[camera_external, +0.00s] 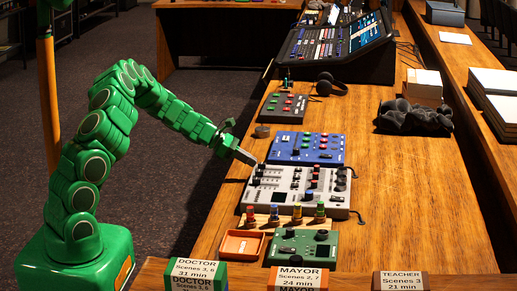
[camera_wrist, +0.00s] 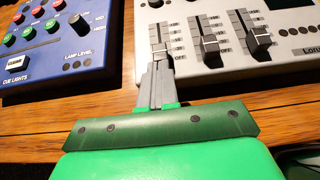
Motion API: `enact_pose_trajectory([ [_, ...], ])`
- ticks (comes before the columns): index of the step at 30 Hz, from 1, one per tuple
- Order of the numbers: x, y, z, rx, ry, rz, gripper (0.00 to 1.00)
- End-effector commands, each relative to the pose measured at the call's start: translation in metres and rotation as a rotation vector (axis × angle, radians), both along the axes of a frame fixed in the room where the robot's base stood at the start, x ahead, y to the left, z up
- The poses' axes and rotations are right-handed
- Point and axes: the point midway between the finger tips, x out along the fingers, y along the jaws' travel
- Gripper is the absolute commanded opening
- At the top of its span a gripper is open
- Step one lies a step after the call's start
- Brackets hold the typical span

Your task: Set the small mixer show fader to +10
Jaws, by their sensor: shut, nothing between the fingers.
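The small grey-white mixer (camera_external: 335,207) lies on the wooden desk, and part of it fills the upper right of the wrist view (camera_wrist: 200,68). There it shows a left fader (camera_wrist: 160,48), a middle fader (camera_wrist: 209,44) and a right fader (camera_wrist: 258,40) with short scale marks. Their names are too small to read, so I cannot tell which is the show fader. My gripper (camera_wrist: 157,60) is shut and empty, with its tips at the near end of the left fader's cap. I cannot tell whether they touch it. In the external view, my gripper (camera_external: 252,160) reaches the mixer's far left corner.
The blue cue lights box (camera_wrist: 65,50) sits close beside the mixer, with a narrow gap. A green box (camera_external: 320,250), an orange tray (camera_external: 241,244) and several coloured pegs stand near the mixer. Headphones (camera_external: 330,85) and a dark crumpled cloth (camera_external: 415,117) lie farther off.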

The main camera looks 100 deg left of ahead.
Motion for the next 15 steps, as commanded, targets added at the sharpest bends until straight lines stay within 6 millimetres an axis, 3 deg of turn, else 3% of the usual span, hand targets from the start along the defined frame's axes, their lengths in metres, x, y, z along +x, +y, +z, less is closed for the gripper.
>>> enact_pose_trajectory([
  [11, 0.002, 0.0, 0.0, 0.0, 0.0, -0.001, 0.0],
  [15, 0.011, 0.0, 0.0, 0.0, 0.001, -0.001, 0.0],
])
